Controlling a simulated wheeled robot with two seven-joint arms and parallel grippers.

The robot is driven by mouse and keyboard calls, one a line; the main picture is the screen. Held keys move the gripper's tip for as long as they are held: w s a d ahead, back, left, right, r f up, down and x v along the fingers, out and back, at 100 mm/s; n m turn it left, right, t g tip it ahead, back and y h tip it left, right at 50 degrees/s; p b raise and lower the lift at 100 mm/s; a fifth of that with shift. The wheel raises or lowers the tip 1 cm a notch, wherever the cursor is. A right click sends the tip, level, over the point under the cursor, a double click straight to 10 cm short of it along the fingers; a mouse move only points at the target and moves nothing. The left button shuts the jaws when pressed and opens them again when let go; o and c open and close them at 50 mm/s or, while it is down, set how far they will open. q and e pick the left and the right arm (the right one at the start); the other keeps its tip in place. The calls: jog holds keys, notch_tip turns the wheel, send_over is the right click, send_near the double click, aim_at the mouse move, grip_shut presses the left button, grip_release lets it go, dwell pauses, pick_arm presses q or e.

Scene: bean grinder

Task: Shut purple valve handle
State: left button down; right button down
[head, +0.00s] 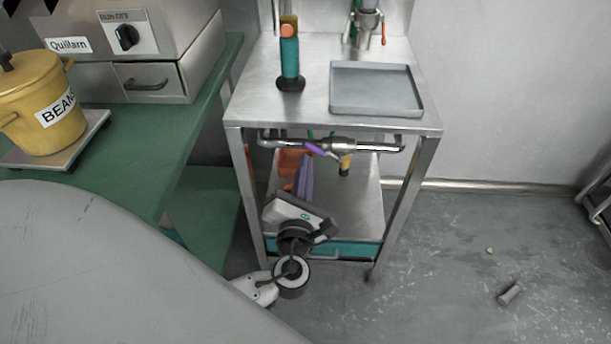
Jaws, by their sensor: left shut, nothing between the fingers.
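The purple valve handle (314,149) sits on the horizontal metal pipe (275,141) under the top of the steel stand. It is short and lies at a slant across the pipe, left of the valve body (342,146). My left gripper (306,162) reaches up from below, in front of the stand's lower shelf. Its narrow mauve fingers are together and empty, with their tips just below the handle. I cannot tell whether they touch it. My right gripper is out of view.
The steel stand (312,60) holds a grey tray (375,88) and a teal-and-black tool (290,60). A green counter (150,130) with a yellow bean pot (40,95) stands left. An orange bin (289,163) is on the lower shelf. Floor at right is mostly clear.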

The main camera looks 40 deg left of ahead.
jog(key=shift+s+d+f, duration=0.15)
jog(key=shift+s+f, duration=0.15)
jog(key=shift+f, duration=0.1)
